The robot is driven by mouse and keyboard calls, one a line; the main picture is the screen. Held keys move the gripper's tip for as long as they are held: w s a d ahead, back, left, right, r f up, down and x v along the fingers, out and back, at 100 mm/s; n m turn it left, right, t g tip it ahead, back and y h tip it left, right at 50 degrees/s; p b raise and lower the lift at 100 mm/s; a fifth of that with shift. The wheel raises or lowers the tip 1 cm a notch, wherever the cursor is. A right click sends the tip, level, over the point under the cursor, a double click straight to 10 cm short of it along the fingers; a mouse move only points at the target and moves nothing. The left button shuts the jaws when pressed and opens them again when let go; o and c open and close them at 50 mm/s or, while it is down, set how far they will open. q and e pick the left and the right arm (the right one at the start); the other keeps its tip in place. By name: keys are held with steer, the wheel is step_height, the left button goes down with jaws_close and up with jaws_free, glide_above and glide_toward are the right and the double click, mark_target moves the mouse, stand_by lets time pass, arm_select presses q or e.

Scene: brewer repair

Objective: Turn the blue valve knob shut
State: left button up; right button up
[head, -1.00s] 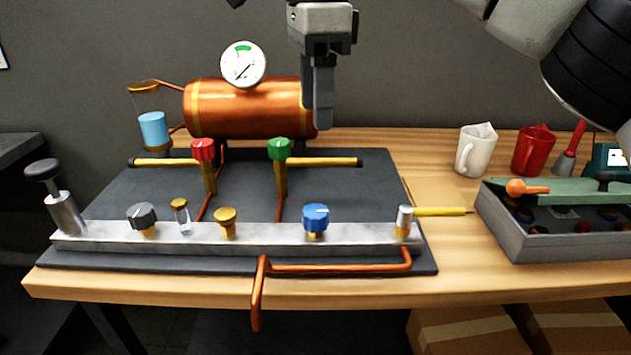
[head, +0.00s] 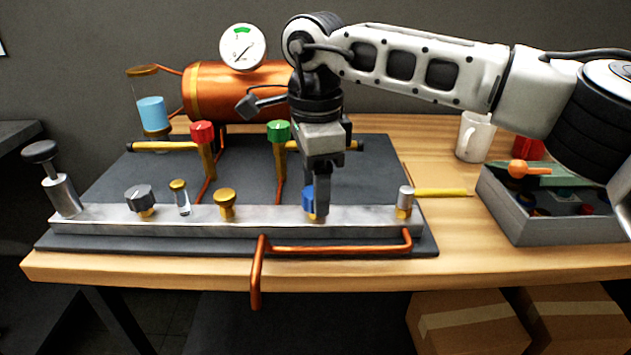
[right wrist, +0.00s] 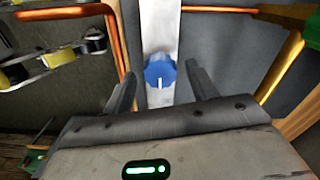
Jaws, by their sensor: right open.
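The blue valve knob (head: 307,200) stands on the metal rail (head: 275,228), right of the brass knob. My right gripper (head: 319,204) points down over it and hides part of it in the head view. In the right wrist view the blue knob (right wrist: 160,71) lies between the two spread fingers (right wrist: 161,90), a little beyond their tips, with a gap on each side. Its white mark points toward the bottom of that view. The right gripper is open and holds nothing. My left gripper is not in view.
Left of the blue knob are a brass knob (head: 226,204), a small glass vial (head: 180,198) and a grey knob (head: 140,199). A metal post (head: 405,203) stands to its right. Red (head: 202,134) and green (head: 278,133) valves stand behind. A grey bin (head: 550,231) is at right.

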steer(key=c, duration=1)
